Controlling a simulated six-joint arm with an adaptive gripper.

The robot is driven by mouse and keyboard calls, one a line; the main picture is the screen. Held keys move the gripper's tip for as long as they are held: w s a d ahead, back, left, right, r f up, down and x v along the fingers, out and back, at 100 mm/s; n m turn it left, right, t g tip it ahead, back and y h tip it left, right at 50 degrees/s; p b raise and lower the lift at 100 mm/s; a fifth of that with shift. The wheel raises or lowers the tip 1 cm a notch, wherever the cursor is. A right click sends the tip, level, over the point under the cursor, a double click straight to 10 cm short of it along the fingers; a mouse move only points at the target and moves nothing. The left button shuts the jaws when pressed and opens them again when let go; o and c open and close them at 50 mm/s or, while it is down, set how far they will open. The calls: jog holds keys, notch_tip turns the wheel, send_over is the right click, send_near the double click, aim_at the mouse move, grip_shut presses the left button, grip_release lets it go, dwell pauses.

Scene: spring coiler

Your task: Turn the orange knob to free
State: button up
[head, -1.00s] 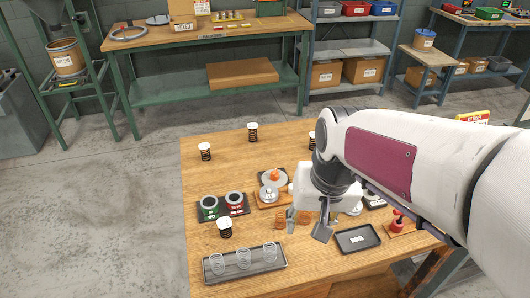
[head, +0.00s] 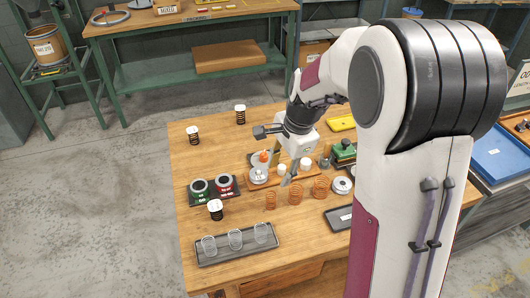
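The orange knob (head: 264,156) stands above a silver disc (head: 258,176) on the spring coiler, near the middle of the wooden table. My gripper (head: 283,168) points down just right of the knob. Its grey fingers look spread apart, with nothing seen between them. Whether a finger touches the knob is too small to tell. The gripper and its white body hide part of the coiler behind them.
Three copper springs (head: 295,193) stand in front of my gripper. A holder with green and red rings (head: 213,199) is at the left. Black springs with white caps (head: 215,210) stand around. A yellow item (head: 341,123) lies behind.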

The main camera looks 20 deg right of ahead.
aim_at(265, 154)
jog(key=w+m, duration=0.2)
jog(key=w+f+m, duration=0.1)
jog(key=w+m, duration=0.1)
jog(key=w+d+f+m, duration=0.1)
jog(key=w+m, duration=0.1)
jog(key=shift+w+f+t, duration=0.15)
jog(key=shift+w+t, duration=0.1)
jog(key=shift+t, duration=0.15)
jog(key=shift+w+d+r+m+t, duration=0.1)
jog(key=shift+w+r+m+t, duration=0.2)
jog(key=shift+w+m, duration=0.75)
jog(key=shift+w+d+r+m+t, duration=0.15)
jog(key=shift+w+r+m, duration=0.35)
jog(key=shift+m, duration=1.2)
jog(key=shift+w+a+r+m+t, duration=0.1)
jog(key=shift+w+r+m+t, duration=0.2)
jog(key=shift+w+m, duration=0.75)
jog(key=shift+s+m, duration=0.3)
jog(key=shift+f, duration=0.1)
jog(key=shift+x, duration=3.8)
